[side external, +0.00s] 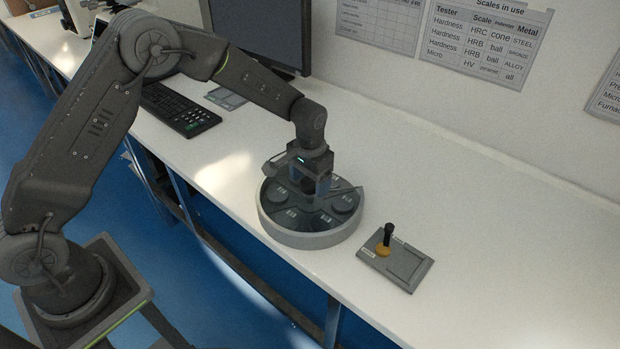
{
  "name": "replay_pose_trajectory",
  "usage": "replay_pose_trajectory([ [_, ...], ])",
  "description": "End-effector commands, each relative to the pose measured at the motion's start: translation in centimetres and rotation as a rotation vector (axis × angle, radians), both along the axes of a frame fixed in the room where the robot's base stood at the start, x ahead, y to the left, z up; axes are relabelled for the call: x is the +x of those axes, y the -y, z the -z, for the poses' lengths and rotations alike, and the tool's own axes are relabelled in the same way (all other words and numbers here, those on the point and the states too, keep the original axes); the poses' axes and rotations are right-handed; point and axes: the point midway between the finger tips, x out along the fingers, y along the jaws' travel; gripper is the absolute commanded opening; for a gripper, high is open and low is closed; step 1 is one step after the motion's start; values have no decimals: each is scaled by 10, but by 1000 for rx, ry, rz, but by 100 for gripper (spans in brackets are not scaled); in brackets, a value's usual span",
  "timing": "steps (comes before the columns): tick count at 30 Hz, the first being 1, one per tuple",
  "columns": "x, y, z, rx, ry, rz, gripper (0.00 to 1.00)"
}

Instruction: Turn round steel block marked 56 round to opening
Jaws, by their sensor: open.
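A round grey turntable case (312,240) stands on the white bench, with a dark top split into compartments by spokes. Round steel blocks lie in it, one at the right (344,203) and one at the left (279,194). Small labels show on its top, but they are too small to read, so I cannot tell which block is marked 56. My gripper (312,188) points down over the middle of the case. It is open, with a dark part at the hub between or just behind its fingers; I cannot tell whether they touch it. The gripper hides part of the top.
A grey plate (408,272) with a black-handled, orange-based tool (385,240) lies right of the case. A keyboard (178,108) and monitor (262,30) stand behind at left. The bench to the right (500,230) is clear. The bench's front edge is close to the case.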

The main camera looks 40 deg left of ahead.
Motion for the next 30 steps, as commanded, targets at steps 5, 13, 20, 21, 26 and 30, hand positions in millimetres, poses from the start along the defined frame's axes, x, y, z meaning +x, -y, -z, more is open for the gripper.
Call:
replay_pose_trajectory([
  [5,1,0,-16,0,4,0,75],
  [13,1,0,-75,0,6,0,75],
  [20,1,0,-118,0,4,0,75],
  [21,0,0,-123,0,3,0,75],
  [26,0,0,-136,0,2,0,75],
  [30,0,0,-139,0,1,0,75],
])
